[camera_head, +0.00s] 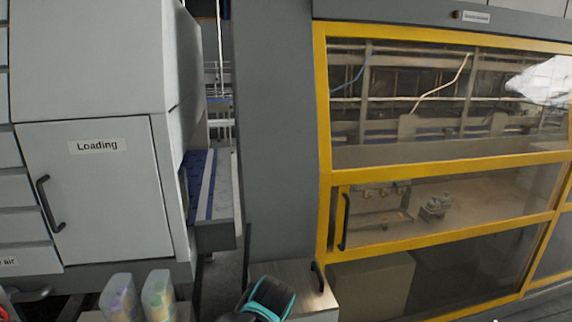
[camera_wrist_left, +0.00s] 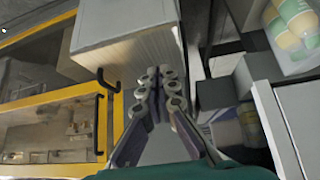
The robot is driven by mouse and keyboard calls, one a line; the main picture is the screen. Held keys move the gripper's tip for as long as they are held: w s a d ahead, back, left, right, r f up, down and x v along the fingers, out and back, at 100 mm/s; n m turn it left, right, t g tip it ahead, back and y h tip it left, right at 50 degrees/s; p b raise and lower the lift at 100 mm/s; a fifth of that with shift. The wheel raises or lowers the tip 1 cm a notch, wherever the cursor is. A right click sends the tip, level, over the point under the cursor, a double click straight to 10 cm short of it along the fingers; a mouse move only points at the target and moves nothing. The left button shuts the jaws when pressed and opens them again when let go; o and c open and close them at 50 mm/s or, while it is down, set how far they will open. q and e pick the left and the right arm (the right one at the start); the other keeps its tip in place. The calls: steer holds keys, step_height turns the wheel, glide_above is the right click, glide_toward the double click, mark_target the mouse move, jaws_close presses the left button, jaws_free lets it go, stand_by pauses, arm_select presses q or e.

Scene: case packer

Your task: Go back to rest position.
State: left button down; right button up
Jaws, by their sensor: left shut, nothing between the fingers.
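My left gripper (camera_wrist_left: 160,80) shows in the left wrist view, with its two fingers together and nothing between them. It hangs in free air in front of a pale box-shaped cabinet (camera_wrist_left: 125,22) with a dark handle. In the head view, a dark part of my arm with a teal band shows at the bottom centre; I cannot make out the fingers there. My right gripper is in neither view.
The grey Loading cabinet (camera_head: 90,190) stands at the left. A yellow-framed glass enclosure (camera_head: 322,130) fills the right. A conveyor (camera_head: 215,185) shows between them. Clear containers (camera_head: 158,295) with coloured contents stand at the bottom left, close to my arm.

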arm_select(q)
steer(key=s+a+f+b, duration=0.1)
steer(key=s+a+f, duration=0.2)
steer(key=s, duration=0.3)
steer(key=s+a+f+m+b, duration=0.1)
steer(key=s+a+f+b, duration=0.1)
steer(key=s+a+f, duration=0.2)
steer(key=s+a+f+b, duration=0.2)
steer(key=s+a+f, duration=0.2)
steer(key=s, duration=0.5)
steer(key=a, duration=0.2)
steer(key=shift+s+a+m+h, duration=0.25)
steer(key=shift+a+m+h, duration=0.05)
steer(key=shift+a+h, duration=0.1)
steer(key=shift+f, duration=0.1)
